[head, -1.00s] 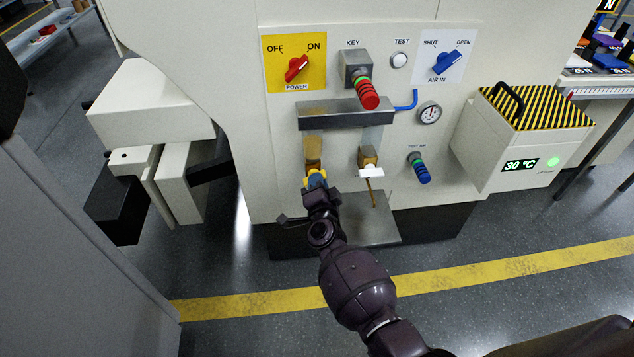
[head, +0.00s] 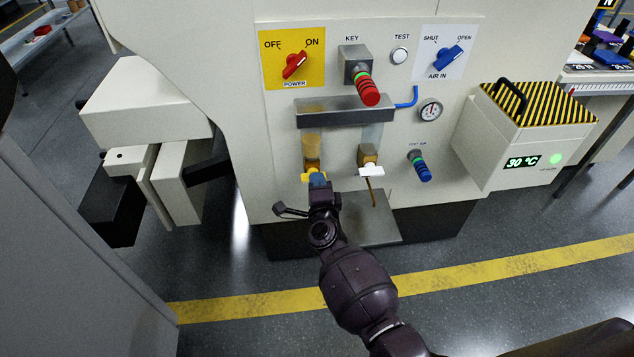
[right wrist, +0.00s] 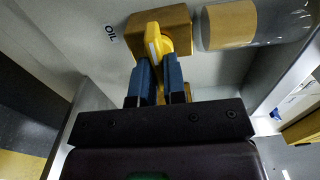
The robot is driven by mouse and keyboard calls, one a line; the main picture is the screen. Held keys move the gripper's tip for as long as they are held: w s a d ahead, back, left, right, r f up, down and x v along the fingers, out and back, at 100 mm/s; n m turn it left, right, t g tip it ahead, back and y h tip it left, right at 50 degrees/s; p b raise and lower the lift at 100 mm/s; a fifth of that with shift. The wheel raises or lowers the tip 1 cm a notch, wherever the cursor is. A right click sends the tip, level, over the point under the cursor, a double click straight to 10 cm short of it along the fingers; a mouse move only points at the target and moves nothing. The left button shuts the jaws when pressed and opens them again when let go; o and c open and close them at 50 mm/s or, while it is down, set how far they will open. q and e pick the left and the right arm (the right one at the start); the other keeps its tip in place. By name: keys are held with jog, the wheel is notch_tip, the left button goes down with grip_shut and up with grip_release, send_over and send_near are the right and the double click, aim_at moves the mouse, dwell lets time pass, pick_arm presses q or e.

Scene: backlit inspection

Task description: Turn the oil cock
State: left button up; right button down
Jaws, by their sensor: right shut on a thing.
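The oil cock has a yellow handle (head: 306,177) below a brass block (head: 312,163), on the left of two clear cylinders on the machine's front. In the right wrist view the yellow handle (right wrist: 155,42) stands in front of the brass block (right wrist: 174,24), beside the printed word OIL (right wrist: 111,33). My right gripper (head: 318,180) is shut on the handle, with its two blue fingers (right wrist: 158,75) on either side of it. The fingers hide part of the handle. My left gripper is not in view.
Close to the right is a similar cock with a white handle (head: 371,170), a thin brown piece or stream below it. A metal shelf (head: 345,111) juts out above, a metal tray (head: 380,231) below. Red key knob (head: 369,91) and blue test knob (head: 422,168) protrude nearby.

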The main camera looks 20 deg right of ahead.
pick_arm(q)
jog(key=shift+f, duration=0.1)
pick_arm(e)
jog(key=c, duration=1.2)
grip_release()
jog(key=shift+s, duration=0.1)
